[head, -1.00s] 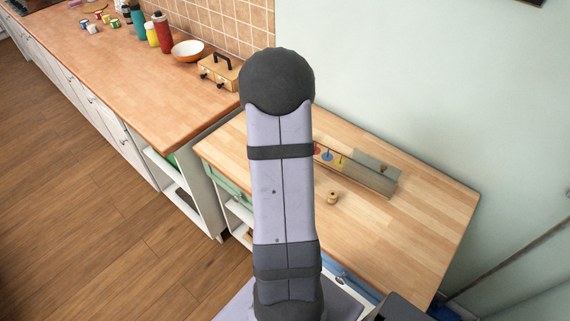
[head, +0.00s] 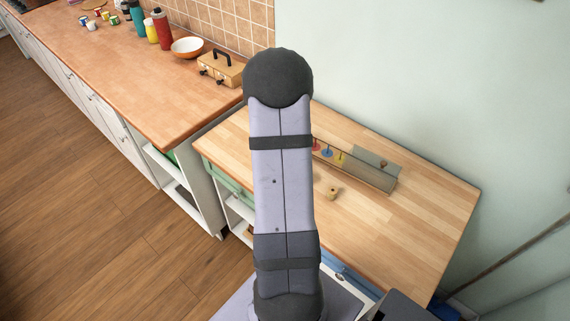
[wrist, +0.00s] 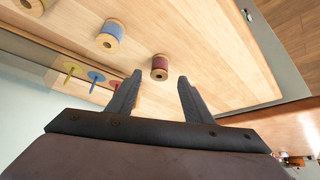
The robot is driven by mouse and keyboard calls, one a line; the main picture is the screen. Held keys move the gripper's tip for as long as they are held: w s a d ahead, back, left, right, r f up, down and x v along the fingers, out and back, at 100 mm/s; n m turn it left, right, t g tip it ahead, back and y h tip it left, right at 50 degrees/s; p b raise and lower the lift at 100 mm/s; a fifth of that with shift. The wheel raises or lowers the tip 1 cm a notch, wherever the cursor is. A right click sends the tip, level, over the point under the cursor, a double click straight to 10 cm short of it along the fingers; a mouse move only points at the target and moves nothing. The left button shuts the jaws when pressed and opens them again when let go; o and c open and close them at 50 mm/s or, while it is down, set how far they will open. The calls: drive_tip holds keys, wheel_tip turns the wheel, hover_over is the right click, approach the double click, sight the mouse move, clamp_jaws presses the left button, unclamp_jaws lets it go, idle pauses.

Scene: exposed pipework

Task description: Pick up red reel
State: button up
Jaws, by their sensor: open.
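The red reel (wrist: 159,67) is a small wooden spool wound with dark red thread. In the wrist view it stands on the light wooden table, a little beyond my fingertips and between their lines. My gripper (wrist: 157,78) is open and empty, its two dark fingers apart and not touching the reel. In the head view my arm hides the gripper and the red reel.
A blue reel (wrist: 110,36) and an olive reel (wrist: 34,5) stand to the left. A rack with red, blue and yellow pegs (head: 327,150) runs along the table's wall side. The table (head: 420,215) is clear toward the right.

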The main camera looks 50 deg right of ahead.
drive_tip(key=shift+x, duration=2.2)
drive_tip(key=c, duration=1.1)
